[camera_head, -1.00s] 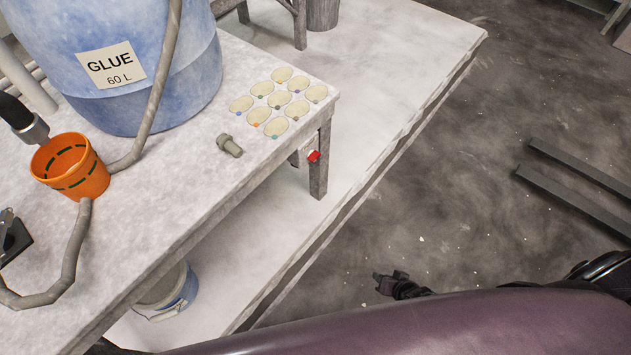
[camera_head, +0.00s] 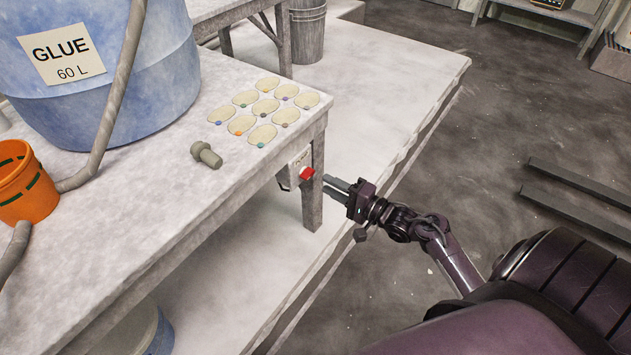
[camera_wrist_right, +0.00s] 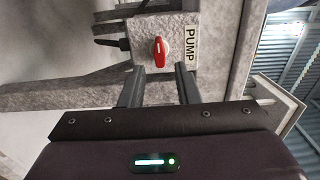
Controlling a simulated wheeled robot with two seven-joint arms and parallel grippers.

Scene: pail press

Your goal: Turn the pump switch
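The pump switch is a red knob (camera_head: 306,173) on a pale box (camera_head: 291,172) under the table's corner, beside the table leg. In the right wrist view the red knob (camera_wrist_right: 159,51) sits on the box next to a label reading PUMP (camera_wrist_right: 191,46). My right gripper (camera_head: 331,186) is just right of the table leg, a short way from the switch. In the right wrist view its two fingers (camera_wrist_right: 159,88) stand apart with nothing between them, pointing at the knob without touching it. My left gripper is not in view.
The table leg (camera_head: 313,190) stands close to my right gripper. Grey beams (camera_head: 575,190) lie on the floor to the right.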

